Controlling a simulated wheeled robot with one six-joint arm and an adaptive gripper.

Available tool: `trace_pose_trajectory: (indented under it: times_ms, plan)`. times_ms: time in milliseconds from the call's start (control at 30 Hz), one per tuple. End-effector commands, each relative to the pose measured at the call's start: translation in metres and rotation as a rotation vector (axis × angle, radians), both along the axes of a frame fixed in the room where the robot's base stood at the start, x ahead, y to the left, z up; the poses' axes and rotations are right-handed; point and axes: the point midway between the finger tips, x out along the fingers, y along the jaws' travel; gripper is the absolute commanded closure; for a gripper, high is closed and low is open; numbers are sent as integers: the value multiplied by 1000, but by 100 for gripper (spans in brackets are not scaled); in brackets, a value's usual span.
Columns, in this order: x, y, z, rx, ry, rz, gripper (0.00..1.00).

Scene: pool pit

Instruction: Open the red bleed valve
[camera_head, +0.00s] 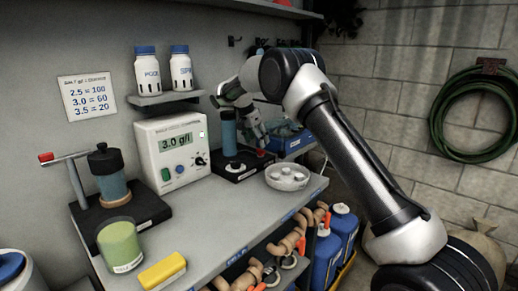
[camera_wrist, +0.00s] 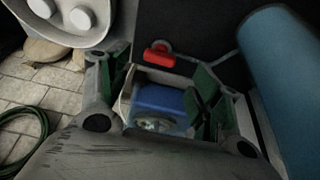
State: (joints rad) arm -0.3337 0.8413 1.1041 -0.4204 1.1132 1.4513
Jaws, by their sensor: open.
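The red bleed valve (camera_wrist: 158,54) shows in the wrist view as a small red handle against a dark base, just beyond the gap between my fingers. In the head view a small red spot (camera_head: 262,153) on the black base of the right-hand unit looks like the same valve, partly hidden by my gripper. My gripper (camera_wrist: 160,88) is open and empty, with green-padded fingers apart. The handle appears apart from both fingers. A blue cylinder (camera_wrist: 275,85) stands close to the right finger and also shows in the head view (camera_head: 229,132).
A white dish of tablets (camera_head: 287,178) sits in front of the unit. A blue bin (camera_head: 297,142) lies behind it. A meter box (camera_head: 172,150) stands to the left. A left-hand unit has a red-tipped lever (camera_head: 46,157). The bench front is partly clear.

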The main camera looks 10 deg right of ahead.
Motion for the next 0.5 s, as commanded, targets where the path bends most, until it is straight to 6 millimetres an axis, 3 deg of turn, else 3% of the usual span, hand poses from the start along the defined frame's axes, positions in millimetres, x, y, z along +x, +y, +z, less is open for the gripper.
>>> trace_pose_trajectory:
  times_ms: [200, 500]
  plan:
    - [8, -11, -33, -2, 2, 1, 36]
    - [11, -15, -44, -1, 1, 3, 36]
